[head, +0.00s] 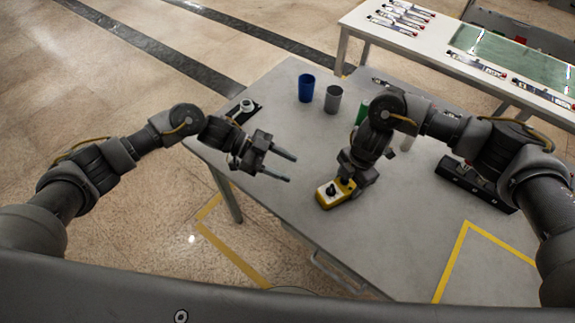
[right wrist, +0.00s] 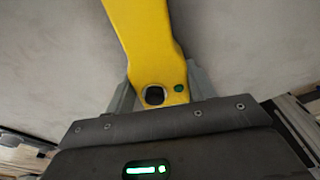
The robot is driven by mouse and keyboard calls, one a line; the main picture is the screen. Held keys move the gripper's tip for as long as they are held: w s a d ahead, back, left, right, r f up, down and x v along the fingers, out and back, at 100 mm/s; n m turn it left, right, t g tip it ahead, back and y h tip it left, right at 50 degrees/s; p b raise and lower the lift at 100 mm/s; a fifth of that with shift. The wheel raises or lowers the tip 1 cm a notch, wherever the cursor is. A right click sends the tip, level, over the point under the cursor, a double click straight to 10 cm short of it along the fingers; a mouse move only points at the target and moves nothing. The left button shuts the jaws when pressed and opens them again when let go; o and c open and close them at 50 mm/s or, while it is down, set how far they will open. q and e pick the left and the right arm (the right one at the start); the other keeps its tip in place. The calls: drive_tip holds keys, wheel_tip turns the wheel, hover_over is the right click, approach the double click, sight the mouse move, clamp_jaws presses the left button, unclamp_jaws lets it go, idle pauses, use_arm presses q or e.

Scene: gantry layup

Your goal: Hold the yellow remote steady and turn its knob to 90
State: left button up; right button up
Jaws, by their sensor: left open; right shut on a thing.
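The yellow remote (head: 336,191) lies on the grey table near its front left edge. A dark knob (head: 331,189) stands on the pale face at its near end. My right gripper (head: 350,180) is shut on the far end of the remote. In the right wrist view the yellow body (right wrist: 143,35) runs between the fingers (right wrist: 157,90), with a dark round spot and a green button close to the palm. The knob does not show there, and its setting is too small to read. My left gripper (head: 291,168) is open and empty, left of the remote and apart from it.
A blue cup (head: 306,88), a grey cup (head: 333,99) and a partly hidden green cup (head: 360,112) stand toward the back. A white round item on a black base (head: 243,110) sits at the left corner. A black holder (head: 475,184) lies at right. The front middle is clear.

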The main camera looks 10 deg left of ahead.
drive_tip(key=o, duration=1.3)
drive_tip(key=shift+c, duration=0.2)
wheel_tip(320, 180, up, 12)
drive_tip(key=d, duration=0.1)
drive_tip(key=shift+w, duration=0.45)
